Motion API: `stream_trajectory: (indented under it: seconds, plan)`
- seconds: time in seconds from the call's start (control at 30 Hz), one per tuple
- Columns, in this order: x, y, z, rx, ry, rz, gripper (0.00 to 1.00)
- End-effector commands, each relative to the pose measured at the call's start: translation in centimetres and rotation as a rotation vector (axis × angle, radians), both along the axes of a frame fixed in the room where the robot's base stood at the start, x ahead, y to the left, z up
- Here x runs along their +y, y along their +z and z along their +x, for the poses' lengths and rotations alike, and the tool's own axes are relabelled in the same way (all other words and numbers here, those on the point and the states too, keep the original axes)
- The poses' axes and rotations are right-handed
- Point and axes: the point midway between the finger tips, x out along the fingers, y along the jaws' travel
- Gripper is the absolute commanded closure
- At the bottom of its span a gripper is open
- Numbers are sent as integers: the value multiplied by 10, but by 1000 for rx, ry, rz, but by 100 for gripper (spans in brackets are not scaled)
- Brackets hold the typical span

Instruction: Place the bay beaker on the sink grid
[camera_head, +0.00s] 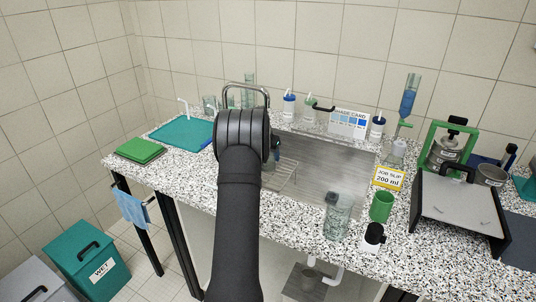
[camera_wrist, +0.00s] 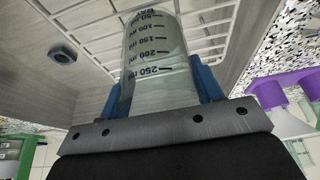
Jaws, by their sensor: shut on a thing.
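In the wrist view my gripper (camera_wrist: 160,88) has its blue fingers on both sides of a clear glass beaker (camera_wrist: 158,58) with black marks up to 250 ml, and is shut on it. The pale wire sink grid (camera_wrist: 97,31) shows behind and around the beaker's far end. I cannot tell whether the beaker touches the grid or hangs above it. In the head view the grid (camera_head: 284,176) lies at the left of the steel sink.
Another glass vessel (camera_head: 338,218), a green cup (camera_head: 382,207) and a black-capped bottle (camera_head: 373,238) stand at the right front.

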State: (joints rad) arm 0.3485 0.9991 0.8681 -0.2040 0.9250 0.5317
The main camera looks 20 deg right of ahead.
Motion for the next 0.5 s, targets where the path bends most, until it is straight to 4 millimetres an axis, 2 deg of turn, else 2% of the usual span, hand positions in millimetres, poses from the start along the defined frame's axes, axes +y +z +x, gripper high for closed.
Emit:
stream_trajectory:
  seconds: [0.07,0.1,0.2,0.5]
  plan:
    - [0,-3,0,0,0,0,66]
    - [0,-3,0,1,0,1,39]
    - [0,-3,0,0,0,0,19]
    - [0,-1,0,0,0,0,19]
